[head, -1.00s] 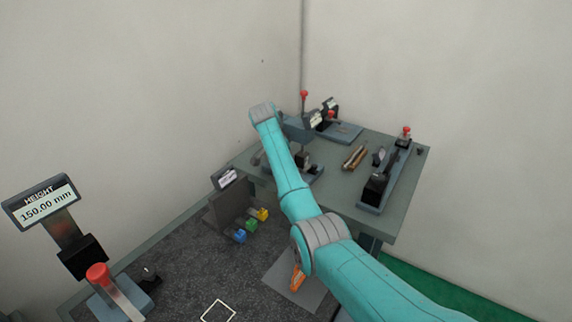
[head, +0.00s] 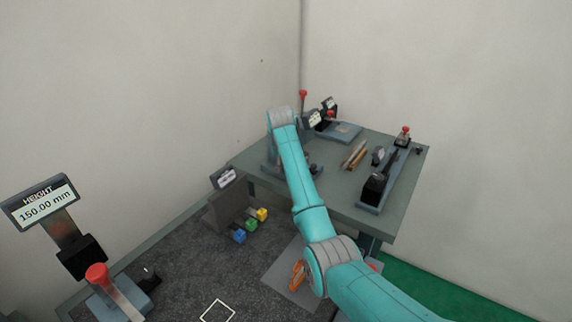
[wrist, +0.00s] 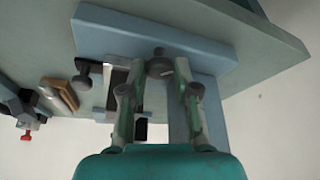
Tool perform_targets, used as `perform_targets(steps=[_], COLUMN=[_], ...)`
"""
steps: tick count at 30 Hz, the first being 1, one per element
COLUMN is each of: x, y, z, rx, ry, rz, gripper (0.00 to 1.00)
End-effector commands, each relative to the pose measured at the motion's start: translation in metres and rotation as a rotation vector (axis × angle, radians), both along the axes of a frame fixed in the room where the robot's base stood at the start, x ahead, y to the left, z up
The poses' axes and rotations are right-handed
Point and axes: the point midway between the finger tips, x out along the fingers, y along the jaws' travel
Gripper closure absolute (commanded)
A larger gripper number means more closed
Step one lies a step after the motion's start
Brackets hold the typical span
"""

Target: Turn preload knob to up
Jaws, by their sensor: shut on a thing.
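In the wrist view, a dark round knob (wrist: 159,66) sits on a blue-grey fixture plate (wrist: 105,28). A small pale mark shows at its right side, too small to read as a setting. My gripper (wrist: 160,72) has its two fingers on either side of the knob and is shut on it. In the head view, my arm covers most of the fixture at the back left of the far table, and the gripper and knob are hidden. No label for up is readable.
The far table (head: 400,220) also holds a fixture with a red-topped post (head: 403,136) at right and a wooden block (head: 354,155). Walls stand close behind. Blue, green and yellow blocks (head: 251,225) lie on the near bench.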

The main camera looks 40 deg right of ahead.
Motion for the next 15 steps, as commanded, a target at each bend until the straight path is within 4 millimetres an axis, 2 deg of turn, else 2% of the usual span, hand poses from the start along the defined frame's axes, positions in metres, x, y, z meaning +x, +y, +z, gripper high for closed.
perform_targets(steps=[6, 15], x=[-0.0011, -0.0012], y=[-0.0008, -0.0006], z=[-0.0009, -0.0012], rx=[0.002, 0.002], ry=[0.001, 0.001], rz=[0.112, 0.18], gripper=[1.0, 1.0])
